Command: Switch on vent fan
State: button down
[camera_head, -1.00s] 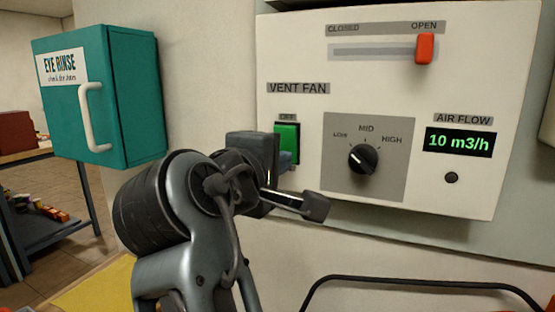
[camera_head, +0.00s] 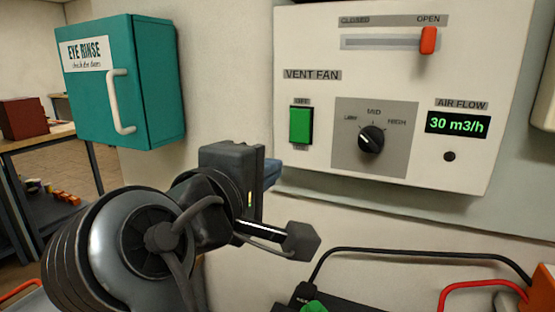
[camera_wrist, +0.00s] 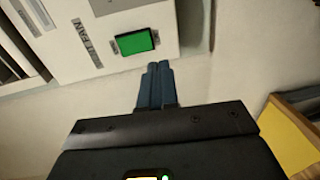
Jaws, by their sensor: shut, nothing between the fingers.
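The white vent fan panel (camera_head: 310,165) is on the wall in the head view. Its green rocker switch (camera_head: 301,125), under a small label that seems to read OFF, is fully visible and lit-looking green; it also shows in the wrist view (camera_wrist: 135,42). The red slider (camera_head: 428,40) is at the OPEN end. The air flow display (camera_head: 458,124) reads 30 m3/h. My gripper (camera_wrist: 158,66) is shut and empty, below the switch and apart from it; in the head view its fingers (camera_head: 272,172) are partly hidden.
A teal eye rinse cabinet (camera_head: 155,85) with a white handle is at the left. Black and red cables (camera_head: 430,256) and a device with a green part (camera_head: 314,307) lie below the panel. A workbench (camera_head: 38,138) is at the far left.

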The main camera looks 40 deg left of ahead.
jog(key=v, duration=0.3)
jog(key=shift+s+f, duration=0.15)
jog(key=shift+f, duration=0.25)
jog(key=w+d+f+m+g, duration=0.1)
jog(key=d+f+m, duration=0.1)
jog(key=d+f, duration=0.75)
jog(key=d+f+m+g, duration=0.1)
jog(key=d+f, duration=0.5)
jog(key=f, duration=0.6)
jog(key=s+d+f+m, duration=0.3)
jog(key=s+d+f, duration=0.1)
jog(key=d, duration=0.3)
jog(key=s+d+f+m, duration=0.2)
jog(key=s+d+f, duration=0.2)
jog(key=d, duration=0.3)
jog(key=s+d+r+m+h, duration=0.2)
jog(key=s+d+m, duration=0.4)
jog(key=s+d, duration=0.2)
jog(key=s+d+r+m+h, duration=0.1)
jog(key=s+d+r+m, duration=0.2)
jog(key=s, duration=1)
jog(key=d+m, duration=0.3)
jog(key=d, duration=0.2)
jog(key=shift+d+m+t+h+p, duration=0.15)
jog(key=shift+m+t+h+p, duration=0.15)
jog(key=shift+h+p, duration=0.1)
